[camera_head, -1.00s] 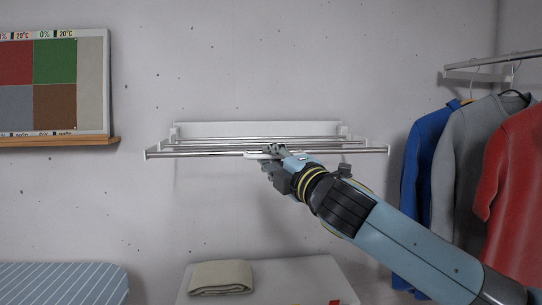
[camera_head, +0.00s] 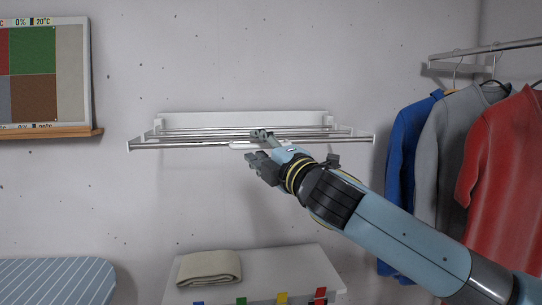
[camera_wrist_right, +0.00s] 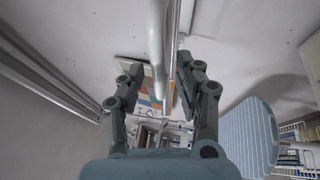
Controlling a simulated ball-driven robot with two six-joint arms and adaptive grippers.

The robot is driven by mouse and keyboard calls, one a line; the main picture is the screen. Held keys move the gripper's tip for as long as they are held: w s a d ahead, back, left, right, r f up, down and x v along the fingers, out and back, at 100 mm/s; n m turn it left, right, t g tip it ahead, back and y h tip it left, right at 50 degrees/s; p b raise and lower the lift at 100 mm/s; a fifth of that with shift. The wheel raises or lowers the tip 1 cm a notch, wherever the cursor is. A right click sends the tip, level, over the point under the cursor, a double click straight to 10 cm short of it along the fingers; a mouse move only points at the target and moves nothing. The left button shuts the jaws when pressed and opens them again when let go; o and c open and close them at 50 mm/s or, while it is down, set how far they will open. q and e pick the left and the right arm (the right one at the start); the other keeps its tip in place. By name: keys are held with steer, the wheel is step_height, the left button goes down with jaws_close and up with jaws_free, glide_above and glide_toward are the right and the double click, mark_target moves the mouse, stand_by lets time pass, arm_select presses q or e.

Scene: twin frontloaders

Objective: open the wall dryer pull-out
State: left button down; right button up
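The white wall dryer (camera_head: 245,118) is mounted on the wall in the head view, with its rack of rails standing out from the back plate. Its silver front bar (camera_head: 180,146) carries a white handle (camera_head: 243,145) near the middle. My right gripper (camera_head: 257,148) is open at the handle, one finger above the bar and one below. In the right wrist view the open fingers (camera_wrist_right: 163,85) stand apart on either side of a pale bar (camera_wrist_right: 157,40); contact cannot be made out. My left gripper is not in view.
A white cabinet (camera_head: 265,268) with a folded towel (camera_head: 210,267) stands below the dryer. Shirts (camera_head: 430,150) hang from a rail at right. A colored board (camera_head: 45,75) is on the wall at left, above a striped ironing board (camera_head: 55,282).

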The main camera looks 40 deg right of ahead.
steer(key=v, duration=1.1)
steer(key=shift+s, duration=0.15)
